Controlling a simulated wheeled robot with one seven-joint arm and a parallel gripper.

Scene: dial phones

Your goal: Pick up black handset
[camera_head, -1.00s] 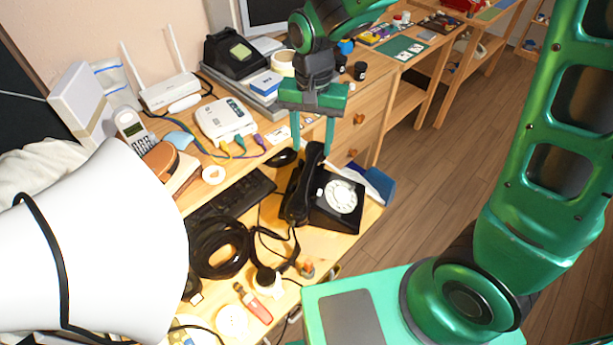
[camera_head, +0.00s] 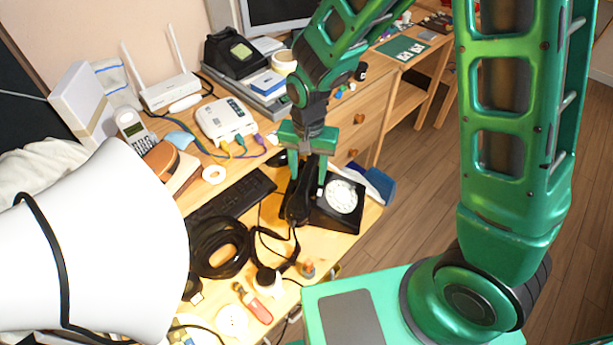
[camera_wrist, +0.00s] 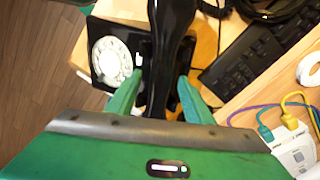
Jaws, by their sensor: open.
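The black handset (camera_head: 300,202) lies along the left side of the black dial phone (camera_head: 343,197) on the wooden desk; the phone has a white dial. My gripper (camera_head: 308,184) is open and has come down over the handset. In the wrist view, the handset (camera_wrist: 171,45) runs between the two green fingers of my gripper (camera_wrist: 159,95), one finger on each side. The dial phone (camera_wrist: 113,58) lies just left of it there. In the head view the gripper hides the handset's upper end. I cannot tell whether the fingers touch it.
A black keyboard (camera_head: 231,197) lies left of the phone. A coiled black cable (camera_head: 221,247) and a red-handled tool (camera_head: 254,304) lie in front. A white router (camera_head: 167,90) and white box (camera_head: 226,119) stand on the raised shelf. A blue book (camera_head: 379,184) is right of the phone.

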